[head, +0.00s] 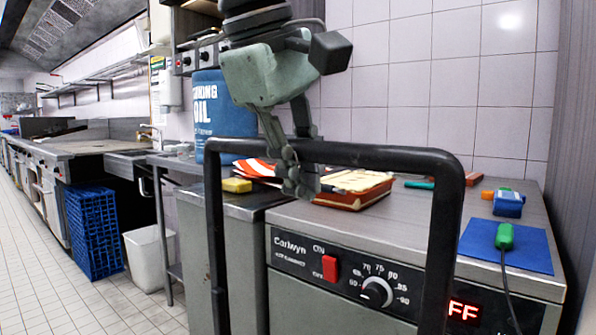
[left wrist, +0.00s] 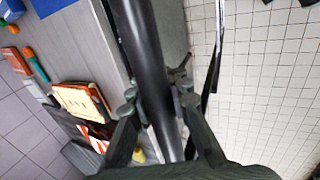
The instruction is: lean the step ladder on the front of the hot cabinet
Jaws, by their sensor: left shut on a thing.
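The step ladder (head: 443,235) shows as a black tubular frame, with a level top bar and two upright legs running down out of the head view. My left gripper (head: 300,178) is shut on its top bar, left of the middle. In the left wrist view the bar (left wrist: 143,50) runs between the fingers (left wrist: 158,97). The hot cabinet (head: 290,285) is grey, with a red switch, a dial and a lit display on its front. The ladder frame stands before that front; I cannot tell whether they touch. Its steps and feet are hidden. My right gripper is not in view.
On the cabinet top lie an orange-edged box (head: 352,190), a blue mat (head: 512,245) with a green-handled corded probe (head: 504,237), and a small blue device (head: 508,204). A blue oil container (head: 222,110) stands behind. Blue crates (head: 93,232) and a white bin (head: 148,258) stand left.

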